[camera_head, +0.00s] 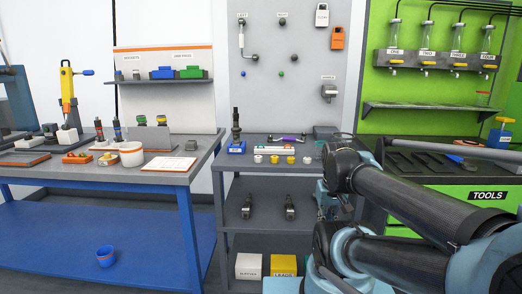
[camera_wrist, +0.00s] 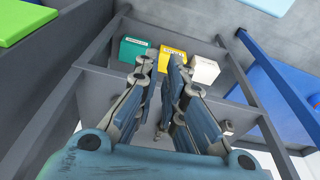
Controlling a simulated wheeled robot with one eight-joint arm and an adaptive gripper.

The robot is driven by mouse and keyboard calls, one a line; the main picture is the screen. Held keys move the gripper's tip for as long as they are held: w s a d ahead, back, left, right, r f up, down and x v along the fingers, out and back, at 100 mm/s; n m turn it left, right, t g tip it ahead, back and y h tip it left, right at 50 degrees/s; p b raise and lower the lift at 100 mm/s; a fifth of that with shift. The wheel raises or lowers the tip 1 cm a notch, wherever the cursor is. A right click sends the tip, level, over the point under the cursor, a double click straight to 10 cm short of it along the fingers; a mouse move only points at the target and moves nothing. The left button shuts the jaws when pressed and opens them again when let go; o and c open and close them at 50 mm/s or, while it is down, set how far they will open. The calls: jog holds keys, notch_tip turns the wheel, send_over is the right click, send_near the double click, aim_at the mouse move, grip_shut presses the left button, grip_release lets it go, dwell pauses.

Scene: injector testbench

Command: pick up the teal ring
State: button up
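I cannot make out a teal ring in either view. Small white and yellow round pieces (camera_head: 275,159) stand in a row on the middle bench (camera_head: 228,163), too small to tell their exact shape. My gripper (camera_wrist: 162,62) shows in the wrist view with its two fingers apart and nothing between them. It points down toward a low shelf with a teal box (camera_wrist: 133,49), a yellow box (camera_wrist: 172,61) and a white box (camera_wrist: 204,70). In the head view my arm covers the right part of the middle bench.
A blue workbench (camera_head: 165,180) at left holds trays, bottles and a white tub (camera_head: 131,154). A green tool station (camera_head: 440,110) is at right. Bench legs and shelf edges surround my gripper in the wrist view.

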jog(key=w+a+r+n+g, duration=0.1)
jog(key=w+a+r+n, duration=0.25)
jog(key=w+r, duration=0.55)
jog(key=w+a+r+n, duration=0.3)
jog(key=w+r+n, duration=0.25)
jog(key=r, duration=0.55)
jog(key=w+a+r+n+g, duration=0.1)
jog(key=w+a+r+n, duration=0.7)
jog(key=w+a+r, duration=0.65)
jog(key=shift+w+d+f, duration=0.1)
jog(key=shift+w+f, duration=0.3)
jog(key=shift+f, duration=2.7)
jog(key=shift+w+a+f, duration=0.1)
jog(key=shift+w+f, duration=0.3)
jog(key=shift+f, duration=2.65)
jog(key=shift+w+d+f, duration=0.1)
jog(key=shift+w+f, duration=0.3)
jog(key=shift+f, duration=2.7)
